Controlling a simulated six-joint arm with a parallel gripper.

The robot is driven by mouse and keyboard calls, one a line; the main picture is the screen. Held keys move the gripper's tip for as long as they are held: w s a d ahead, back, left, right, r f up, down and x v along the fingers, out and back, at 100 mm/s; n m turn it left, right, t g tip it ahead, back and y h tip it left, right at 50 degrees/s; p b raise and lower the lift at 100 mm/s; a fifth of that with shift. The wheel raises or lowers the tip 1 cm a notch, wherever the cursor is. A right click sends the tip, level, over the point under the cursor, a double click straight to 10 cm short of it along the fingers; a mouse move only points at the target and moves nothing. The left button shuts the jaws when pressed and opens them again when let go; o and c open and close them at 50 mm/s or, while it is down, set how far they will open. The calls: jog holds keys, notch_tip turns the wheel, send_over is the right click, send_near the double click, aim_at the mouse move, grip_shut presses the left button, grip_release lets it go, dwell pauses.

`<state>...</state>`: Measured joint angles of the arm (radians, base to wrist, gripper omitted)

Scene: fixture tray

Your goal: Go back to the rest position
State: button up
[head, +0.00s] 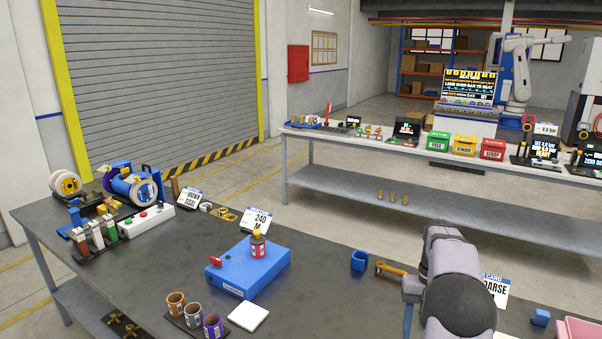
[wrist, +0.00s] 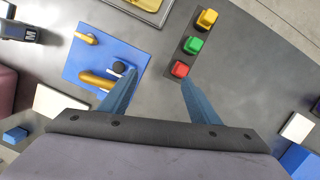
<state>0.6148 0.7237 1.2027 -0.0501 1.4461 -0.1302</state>
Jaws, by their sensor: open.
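My gripper (wrist: 158,80) shows in the wrist view as two blue fingers spread wide apart.
Several cups (head: 194,315) and a white tile (head: 248,316) are in front.

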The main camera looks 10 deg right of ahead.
jog(key=s+a+n+t, duration=0.1)
jog(key=s+a+n, duration=0.2)
jog(key=a, duration=1.4)
jog(key=s+a+f+n+t+h, duration=0.15)
jog(key=s+a+f, duration=0.25)
jog(key=s+a, duration=0.75)
jog(key=a+f+y+b, duration=0.2)
jog(key=a+f+b, duration=0.1)
jog(key=f+b, duration=1.05)
jog(key=a+f+y+b, duration=0.1)
jog(key=a+f+b, duration=0.1)
jog(key=f+b, duration=1.15)
jog(key=d+f+h+b, duration=0.1)
jog(key=d+f+b, duration=0.2)
jog(key=f+b, duration=1.1)
jog(key=d+f+h+b, duration=0.1)
jog(key=d+f+b, duration=0.1)
jog(key=f+b, duration=1.3)
jog(key=shift+s+d+n, duration=0.25)
jog(key=shift+d+n, duration=0.15)
jog(key=shift+n, duration=0.05)
